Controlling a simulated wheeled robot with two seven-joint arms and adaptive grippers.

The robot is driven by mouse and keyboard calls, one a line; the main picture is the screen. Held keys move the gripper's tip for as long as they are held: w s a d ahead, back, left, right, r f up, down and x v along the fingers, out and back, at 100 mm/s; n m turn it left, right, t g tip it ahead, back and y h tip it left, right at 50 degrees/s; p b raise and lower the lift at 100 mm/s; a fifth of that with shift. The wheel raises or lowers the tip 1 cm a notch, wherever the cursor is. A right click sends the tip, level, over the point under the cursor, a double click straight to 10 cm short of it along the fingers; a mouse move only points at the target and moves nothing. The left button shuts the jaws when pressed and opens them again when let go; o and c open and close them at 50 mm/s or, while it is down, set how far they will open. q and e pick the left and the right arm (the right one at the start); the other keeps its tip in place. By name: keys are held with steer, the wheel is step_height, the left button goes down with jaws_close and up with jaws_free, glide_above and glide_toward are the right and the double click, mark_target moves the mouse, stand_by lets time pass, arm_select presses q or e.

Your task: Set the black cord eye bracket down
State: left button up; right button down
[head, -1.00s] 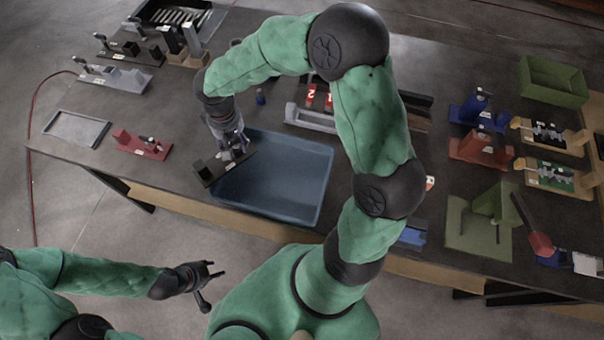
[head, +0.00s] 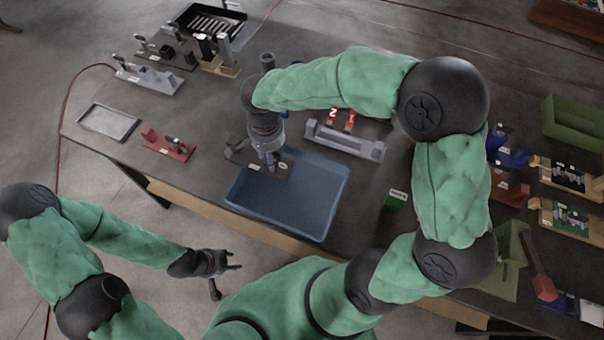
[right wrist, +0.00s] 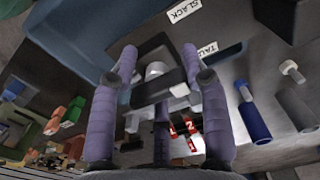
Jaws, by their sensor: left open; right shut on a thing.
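The black cord eye bracket (head: 271,171) is a dark flat plate with small white labels and an upright dark block at its left end. In the head view my right gripper (head: 269,157) is shut on it from above. The bracket overlaps the back left corner of the blue tray (head: 322,232); I cannot tell whether it touches anything. In the right wrist view the purple fingers (right wrist: 158,58) straddle the bracket's middle, and labels reading SLACK and TAUT show beyond them. My left gripper (head: 220,272) is open and empty, in front of the table.
A red bracket (head: 167,146) and a grey shallow tray (head: 109,123) lie to the left. A grey fixture (head: 345,143) with red number tags stands behind the tray. A blue bottle-like piece (right wrist: 253,120) shows in the right wrist view.

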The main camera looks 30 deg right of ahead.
steer(key=shift+s+d+f+b, duration=0.3)
steer(key=shift+d+f+b, duration=0.1)
steer(key=shift+d+f, duration=1.3)
steer(key=shift+s+d+f+b, duration=0.35)
steer(key=shift+d+f, duration=0.9)
steer(key=shift+d, duration=0.85)
steer(key=shift+s+d+f+b, duration=0.2)
steer(key=shift+d+f+b, duration=0.25)
steer(key=shift+d+f, duration=1.25)
steer(key=shift+d+f+b, duration=0.25)
steer(key=shift+f+b, duration=0.1)
steer(key=shift+f, duration=0.95)
steer(key=shift+f, duration=0.1)
steer(key=c, duration=0.6)
jaws_free()
steer(key=shift+f, duration=0.1)
steer(key=shift+r, duration=0.2)
